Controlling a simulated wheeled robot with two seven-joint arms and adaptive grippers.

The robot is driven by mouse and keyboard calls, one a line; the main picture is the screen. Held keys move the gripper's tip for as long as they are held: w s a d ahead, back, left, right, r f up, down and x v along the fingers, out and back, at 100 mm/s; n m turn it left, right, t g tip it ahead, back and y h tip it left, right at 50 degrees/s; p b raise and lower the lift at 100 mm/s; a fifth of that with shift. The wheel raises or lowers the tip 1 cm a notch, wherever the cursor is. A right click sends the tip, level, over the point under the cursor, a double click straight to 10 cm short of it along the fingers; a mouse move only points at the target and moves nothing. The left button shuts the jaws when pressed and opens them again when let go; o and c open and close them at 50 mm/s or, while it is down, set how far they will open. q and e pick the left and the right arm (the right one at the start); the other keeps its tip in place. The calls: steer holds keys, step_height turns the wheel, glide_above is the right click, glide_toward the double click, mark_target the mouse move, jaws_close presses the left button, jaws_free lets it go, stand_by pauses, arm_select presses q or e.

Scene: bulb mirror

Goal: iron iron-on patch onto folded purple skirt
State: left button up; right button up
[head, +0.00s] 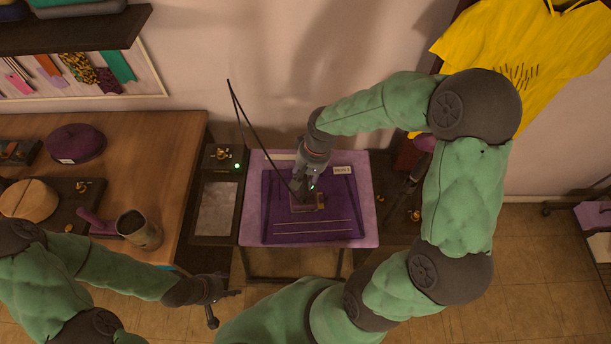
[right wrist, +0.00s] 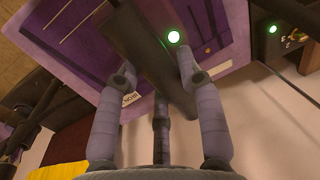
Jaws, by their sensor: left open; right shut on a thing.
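The folded purple skirt (head: 290,232) lies flat on a pale lilac pressing board (head: 368,215); it also fills the back of the right wrist view (right wrist: 215,22). My right gripper (head: 301,187) is over the skirt's middle, shut on the dark handle of the iron (right wrist: 140,45). In the head view the iron (head: 300,204) is low over the skirt; I cannot tell whether it touches. A green light glows on it. A small brownish-gold edge shows beside the iron, perhaps the patch; the rest is hidden. My left gripper (head: 219,297) is open and empty, left of the board.
A black cord rises from the iron. A small white label (head: 343,170) lies at the skirt's upper right. A dark stand with a pale panel (head: 215,209) and green lamp is left of the board. A wooden table (head: 150,140) holds a purple cap (head: 76,143) and a metal mug (head: 138,229).

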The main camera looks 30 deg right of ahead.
steer(key=shift+w+f+b, duration=0.1)
steer(key=shift+f+b, duration=2.5)
steer(key=shift+f, duration=0.9)
steer(key=shift+f+b, duration=0.3)
steer(key=shift+f, duration=0.05)
steer(key=shift+r, duration=0.1)
steer(key=shift+r+p, duration=0.85)
steer(key=shift+r, duration=0.1)
